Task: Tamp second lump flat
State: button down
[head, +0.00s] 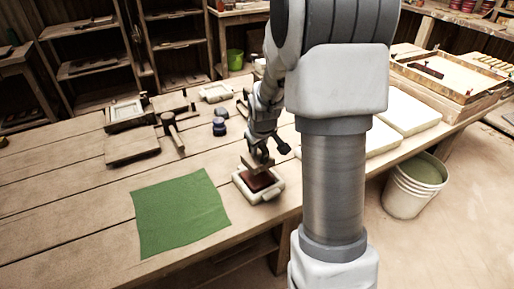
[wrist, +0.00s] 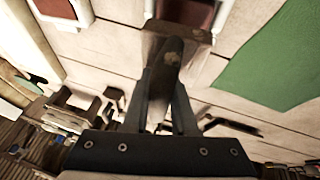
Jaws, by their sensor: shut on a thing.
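A pale square mould (head: 275,190) with red-brown clay (head: 261,181) in it stands near the table's front edge. My gripper (head: 261,148) is shut on a wooden tamper (head: 250,163) just above this mould. In the wrist view my gripper (wrist: 172,75) has both fingers closed around the tamper's handle (wrist: 173,52). The tamper's block covers part of the clay; red clay (wrist: 187,12) shows beyond it between the mould's pale walls (wrist: 222,15). I cannot tell whether the block touches the clay. A second pale-rimmed mould with red clay (wrist: 56,8) is at the wrist view's top left.
A green cloth (head: 180,212) lies left of the mould. A mallet (head: 172,130), wooden boards (head: 131,147) and small dark jars (head: 219,127) stand farther back. White slabs (head: 408,112) lie at right; a bucket (head: 415,185) stands on the floor.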

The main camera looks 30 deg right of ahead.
dwell(0.3)
notch_tip(320, 180, down, 7)
jog(key=b, duration=0.5)
jog(key=shift+b, duration=0.35)
jog(key=shift+s+r+p, duration=0.2)
jog(key=shift+p, duration=0.15)
jog(key=r+p, duration=0.4)
jog(key=r, duration=0.1)
jog(key=shift+w+r, duration=0.2)
jog(key=shift+r, duration=0.15)
